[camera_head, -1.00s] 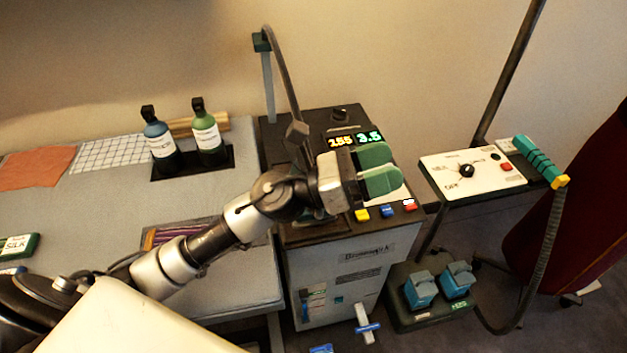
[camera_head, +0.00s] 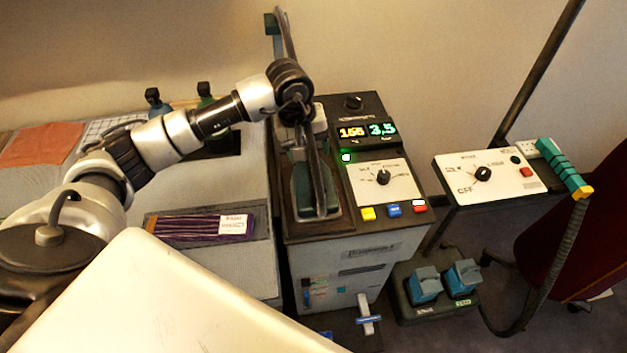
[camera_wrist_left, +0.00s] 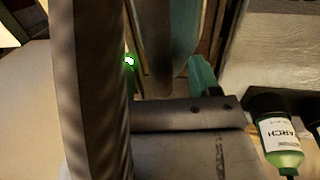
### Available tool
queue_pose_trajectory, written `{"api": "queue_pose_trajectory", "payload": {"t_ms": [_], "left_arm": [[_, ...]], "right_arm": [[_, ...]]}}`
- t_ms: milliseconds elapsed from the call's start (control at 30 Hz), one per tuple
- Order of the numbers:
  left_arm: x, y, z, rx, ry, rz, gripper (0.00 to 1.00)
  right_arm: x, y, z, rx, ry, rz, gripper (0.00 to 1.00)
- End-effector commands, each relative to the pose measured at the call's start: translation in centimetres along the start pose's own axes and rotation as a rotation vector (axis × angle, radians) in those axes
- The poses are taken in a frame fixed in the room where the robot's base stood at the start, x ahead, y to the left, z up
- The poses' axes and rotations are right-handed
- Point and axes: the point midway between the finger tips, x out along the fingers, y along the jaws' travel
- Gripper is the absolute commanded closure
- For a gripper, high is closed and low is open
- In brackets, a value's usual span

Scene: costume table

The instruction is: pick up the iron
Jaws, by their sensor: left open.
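The iron (camera_head: 304,198) rests on the left part of the dark-topped steam station (camera_head: 383,205), with a greenish body and a dark handle part above it. My left gripper (camera_head: 300,150) is over its rear end, pointing down and open. The fingers are mostly hidden behind the wrist and the dark hose. In the left wrist view, the iron (camera_wrist_left: 184,40) lies just beyond the palm, beside a teal finger (camera_wrist_left: 204,76). I cannot tell whether the fingers touch it. My right gripper is not in view.
A thick dark hose (camera_wrist_left: 90,90) runs close alongside my gripper. Bottles (camera_head: 156,103) stand behind my forearm. A purple-striped packet (camera_head: 195,227) lies on the grey table. A control box (camera_head: 487,173) with a teal handle (camera_head: 560,165) is to the right.

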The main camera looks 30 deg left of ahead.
Motion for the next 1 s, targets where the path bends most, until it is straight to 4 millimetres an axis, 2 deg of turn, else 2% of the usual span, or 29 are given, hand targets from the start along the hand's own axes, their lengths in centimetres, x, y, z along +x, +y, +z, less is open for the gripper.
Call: {"api": "queue_pose_trajectory", "payload": {"t_ms": [200, 333, 500, 767, 1000], "left_arm": [[1.6, 0.1, 0.1, -0.001, -0.005, 0.001, 0.38], [3.5, 0.1, 0.1, -0.002, -0.006, 0.001, 0.38], [5.7, 0.1, 0.0, -0.002, -0.004, 0.002, 0.38], [6.1, 0.1, 0.0, 0.000, -0.001, 0.004, 0.38], [6.1, 0.1, 0.0, 0.000, -0.001, 0.004, 0.73]], "right_arm": [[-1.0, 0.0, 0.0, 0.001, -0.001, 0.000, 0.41], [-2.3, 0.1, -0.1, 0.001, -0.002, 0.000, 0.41], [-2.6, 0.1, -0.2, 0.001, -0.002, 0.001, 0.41], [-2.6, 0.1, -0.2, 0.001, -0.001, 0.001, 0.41], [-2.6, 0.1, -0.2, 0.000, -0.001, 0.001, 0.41]]}}
